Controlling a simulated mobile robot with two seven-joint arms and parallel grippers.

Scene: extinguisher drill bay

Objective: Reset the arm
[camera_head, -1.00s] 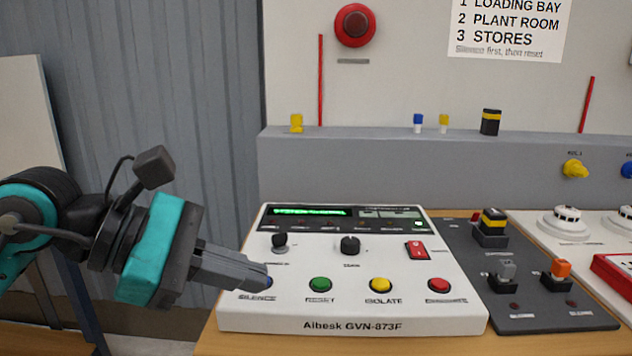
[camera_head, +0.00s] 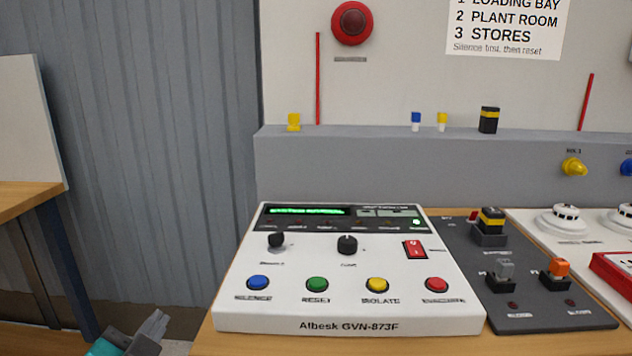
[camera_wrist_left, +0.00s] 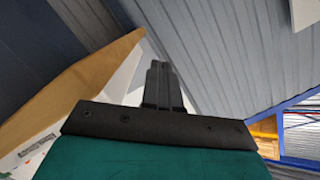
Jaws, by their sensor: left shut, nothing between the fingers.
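My left gripper (camera_head: 152,328) is low at the bottom left of the head view, left of the table's front edge and apart from the panel. Its fingers are shut and empty; they also show in the left wrist view (camera_wrist_left: 160,72). The white control panel (camera_head: 350,300), marked Aibesk GVN-873F, sits on the wooden table. Its front row holds a blue SILENCE button (camera_head: 258,283), a green RESET button (camera_head: 317,285), a yellow ISOLATE button (camera_head: 377,285) and a red button (camera_head: 436,285). A green display (camera_head: 307,211) is lit. My right gripper is not in view.
A dark switch board (camera_head: 460,255) stands right of the panel, with detectors (camera_head: 566,218) beyond it. A grey ledge (camera_head: 370,160) runs behind. At the far left is another wooden table (camera_head: 25,198). The space between the tables is open.

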